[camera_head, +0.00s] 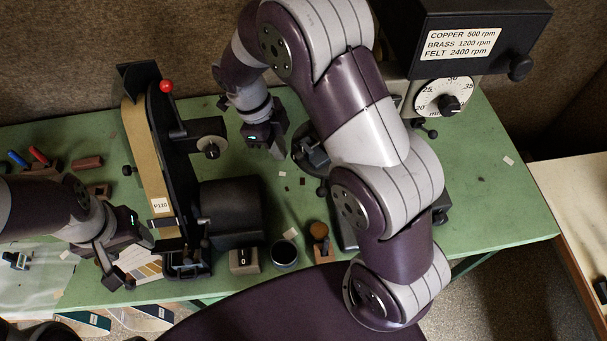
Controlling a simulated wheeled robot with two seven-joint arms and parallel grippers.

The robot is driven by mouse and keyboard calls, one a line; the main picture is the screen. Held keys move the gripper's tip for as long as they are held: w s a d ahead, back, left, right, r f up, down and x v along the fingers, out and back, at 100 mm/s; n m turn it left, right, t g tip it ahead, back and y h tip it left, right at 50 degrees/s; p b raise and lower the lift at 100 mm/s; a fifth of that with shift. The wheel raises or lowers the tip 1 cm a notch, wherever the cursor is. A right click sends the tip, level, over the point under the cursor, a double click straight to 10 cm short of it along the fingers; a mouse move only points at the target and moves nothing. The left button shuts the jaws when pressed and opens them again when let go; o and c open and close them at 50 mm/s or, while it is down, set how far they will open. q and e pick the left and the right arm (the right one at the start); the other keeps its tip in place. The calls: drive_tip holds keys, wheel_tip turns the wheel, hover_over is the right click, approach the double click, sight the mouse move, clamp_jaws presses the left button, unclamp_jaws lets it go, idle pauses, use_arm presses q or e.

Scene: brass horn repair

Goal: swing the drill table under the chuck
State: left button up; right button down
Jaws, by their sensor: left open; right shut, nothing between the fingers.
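The drill press head (480,60), a dark box with a speed label and a white dial, stands at the upper right. My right arm crosses in front of the press and hides its column and chuck. A dark rounded part (308,158), apparently the drill table, shows just left of that arm; most of it is hidden. My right gripper (277,153) is shut and empty, pointing down close to this part's left side; I cannot tell whether they touch. My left gripper (130,258) is open and empty at the lower left, beside the belt sander's foot.
A belt sander (150,165) with a red knob stands left of centre, its dark motor (232,210) to the right. A switch box (244,261), a round tin (285,253) and a small brown-topped item (319,232) line the front. The green bench (490,200) is mostly clear at right.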

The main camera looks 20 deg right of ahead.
use_arm(q)
wheel_tip(320, 180, down, 7)
drive_tip(key=b, duration=0.6)
wheel_tip(320, 180, up, 5)
drive_tip(key=p, duration=0.4)
use_arm(e)
drive_tip(key=s+d+f, duration=0.2)
drive_tip(key=f, duration=0.3)
drive_tip(key=s+d+f, duration=0.2)
drive_tip(key=d+f, duration=0.1)
drive_tip(key=f, duration=0.2)
drive_tip(key=shift+s+f, duration=0.15)
drive_tip(key=shift+s, duration=0.1)
use_arm(q)
drive_tip(key=shift+w+a+f, duration=0.1)
drive_tip(key=shift+a+f, duration=0.05)
drive_tip(key=shift+f, duration=0.05)
use_arm(e)
drive_tip(key=shift+w, duration=0.1)
